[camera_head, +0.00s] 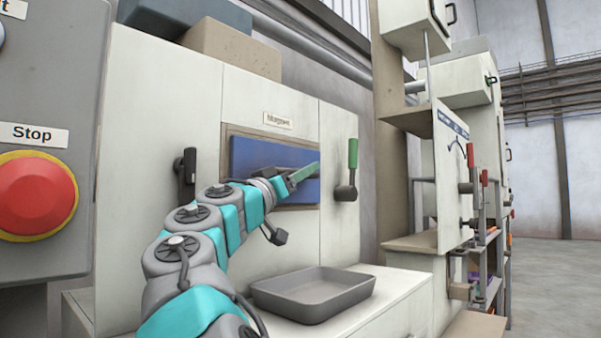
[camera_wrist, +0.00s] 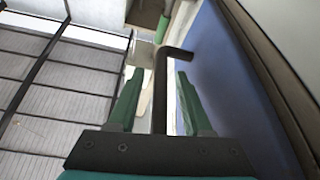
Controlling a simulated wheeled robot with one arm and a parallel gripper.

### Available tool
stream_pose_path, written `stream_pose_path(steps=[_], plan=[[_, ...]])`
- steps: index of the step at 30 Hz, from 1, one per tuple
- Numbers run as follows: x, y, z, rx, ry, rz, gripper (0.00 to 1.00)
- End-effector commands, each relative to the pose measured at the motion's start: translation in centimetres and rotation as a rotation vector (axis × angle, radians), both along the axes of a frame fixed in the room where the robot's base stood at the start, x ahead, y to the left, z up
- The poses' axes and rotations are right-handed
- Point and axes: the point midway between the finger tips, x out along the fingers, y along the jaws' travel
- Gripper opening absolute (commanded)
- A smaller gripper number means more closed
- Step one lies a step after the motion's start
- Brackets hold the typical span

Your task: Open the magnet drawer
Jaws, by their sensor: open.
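The magnet drawer (camera_head: 250,158) has a blue front set in a brown frame, under a label (camera_head: 277,121) on the pale cabinet. It looks shut. Its blue front also fills the right side of the wrist view (camera_wrist: 225,75). My gripper (camera_head: 316,168) is in front of the drawer, partly covering it. In the wrist view my gripper (camera_wrist: 159,73) is open, with two green fingers. A dark bent bar handle (camera_wrist: 160,95) runs between the fingers, with a gap visible on each side. Its far end bends toward the blue front. Its near end is hidden behind the gripper body.
A green-handled lever (camera_head: 352,165) is right of the drawer, and a dark handle (camera_head: 186,172) is on its left. A grey tray (camera_head: 312,304) lies on the ledge below. A red stop button (camera_head: 36,196) is at far left.

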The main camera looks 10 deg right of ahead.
Motion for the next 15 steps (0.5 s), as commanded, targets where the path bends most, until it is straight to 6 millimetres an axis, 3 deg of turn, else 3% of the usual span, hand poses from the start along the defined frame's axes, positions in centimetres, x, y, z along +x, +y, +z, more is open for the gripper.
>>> stream_pose_path(steps=[3, 15], plan=[[0.00, -0.01, -0.03, 0.000, 0.000, 0.000, 0.50], [0.00, -0.02, -0.07, 0.001, 0.001, 0.000, 0.05]])
